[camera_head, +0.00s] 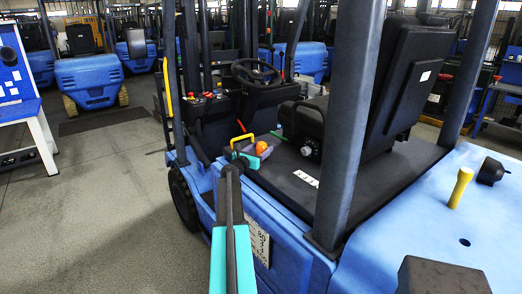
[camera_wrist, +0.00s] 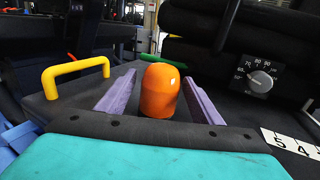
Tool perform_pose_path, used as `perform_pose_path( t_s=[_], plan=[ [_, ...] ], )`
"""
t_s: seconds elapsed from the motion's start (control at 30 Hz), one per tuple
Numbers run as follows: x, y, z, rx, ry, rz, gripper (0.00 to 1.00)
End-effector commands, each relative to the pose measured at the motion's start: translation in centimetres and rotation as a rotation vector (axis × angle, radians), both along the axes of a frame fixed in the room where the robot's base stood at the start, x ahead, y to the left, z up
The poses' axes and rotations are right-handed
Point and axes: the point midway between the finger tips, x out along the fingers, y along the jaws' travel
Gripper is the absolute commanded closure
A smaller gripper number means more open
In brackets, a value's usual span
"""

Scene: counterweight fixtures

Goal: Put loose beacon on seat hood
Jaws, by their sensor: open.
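An orange, dome-topped beacon (camera_head: 261,147) stands upright on the dark flat hood (camera_head: 287,190) beside the truck seat. In the wrist view the beacon (camera_wrist: 159,92) is between the two purple fingers of my gripper (camera_wrist: 159,80). The fingers are open, with a visible gap on the left side and a narrower one on the right. I cannot tell whether the right finger touches it. In the head view my gripper (camera_head: 256,148) reaches in from the front over the hood's left edge.
A yellow handle (camera_wrist: 76,76) stands left of the gripper. A black dial box (camera_wrist: 258,78) and the seat (camera_head: 408,80) are to the right. A blue post (camera_head: 352,110) rises near the arm. A yellow peg (camera_head: 460,187) stands on the blue rear body.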

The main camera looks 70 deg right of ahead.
Motion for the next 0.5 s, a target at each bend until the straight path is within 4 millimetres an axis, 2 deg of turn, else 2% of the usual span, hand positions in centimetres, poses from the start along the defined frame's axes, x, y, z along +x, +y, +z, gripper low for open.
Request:
perform_pose_path(
  t_s=[0.5],
  plan=[
    [0.8, 5.5, -0.2, 0.0, 0.0, 0.001, 0.4]
  ],
)
